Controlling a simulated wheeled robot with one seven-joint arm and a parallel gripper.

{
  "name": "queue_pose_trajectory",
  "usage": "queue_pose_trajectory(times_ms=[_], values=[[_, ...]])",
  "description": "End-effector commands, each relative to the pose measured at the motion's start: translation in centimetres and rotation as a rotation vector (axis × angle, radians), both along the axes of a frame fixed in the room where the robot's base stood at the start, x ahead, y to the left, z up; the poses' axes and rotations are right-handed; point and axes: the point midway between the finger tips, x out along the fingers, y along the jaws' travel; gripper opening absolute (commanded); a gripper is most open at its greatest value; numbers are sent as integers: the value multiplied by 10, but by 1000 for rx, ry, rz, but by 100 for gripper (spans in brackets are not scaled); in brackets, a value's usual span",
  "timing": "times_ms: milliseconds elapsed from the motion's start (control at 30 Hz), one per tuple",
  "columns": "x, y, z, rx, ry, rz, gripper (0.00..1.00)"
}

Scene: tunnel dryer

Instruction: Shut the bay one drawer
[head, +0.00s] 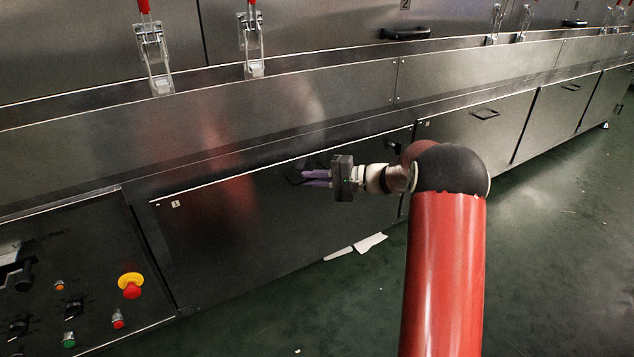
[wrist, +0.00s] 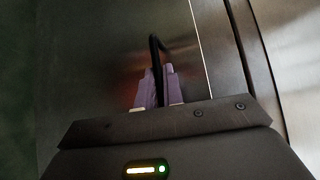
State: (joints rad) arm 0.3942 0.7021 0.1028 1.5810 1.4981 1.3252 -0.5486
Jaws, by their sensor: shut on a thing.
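The bay one drawer (head: 225,235) is a dark metal front with a small "1" label at its upper left. A dark band runs above its bright top edge; I cannot tell how far the drawer stands out. Its black bar handle (wrist: 153,50) shows between my purple fingers in the wrist view. My gripper (head: 303,178) is at the upper part of the drawer front, shut on the handle, with one finger on each side of the bar. In the head view the handle is mostly hidden by the fingers.
A control panel (head: 95,270) with a red emergency stop button (head: 131,286) is left of the drawer. More closed fronts with handles (head: 485,114) run to the right. White paper (head: 370,243) lies on the green floor below. The floor at right is mostly clear.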

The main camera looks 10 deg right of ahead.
Motion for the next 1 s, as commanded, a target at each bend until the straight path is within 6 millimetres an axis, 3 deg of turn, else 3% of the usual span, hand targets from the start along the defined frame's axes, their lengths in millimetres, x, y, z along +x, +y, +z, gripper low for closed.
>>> queue_pose_trajectory(times_ms=[133,433,467,533,767,1000], values=[[20,6,0,-1,-4,-5,0],[24,7,1,0,-3,-10,0],[24,7,1,0,-3,-10,10],[24,7,1,1,-4,-10,17],[24,7,2,2,-5,-9,17],[11,-19,7,0,-4,-11,17]])
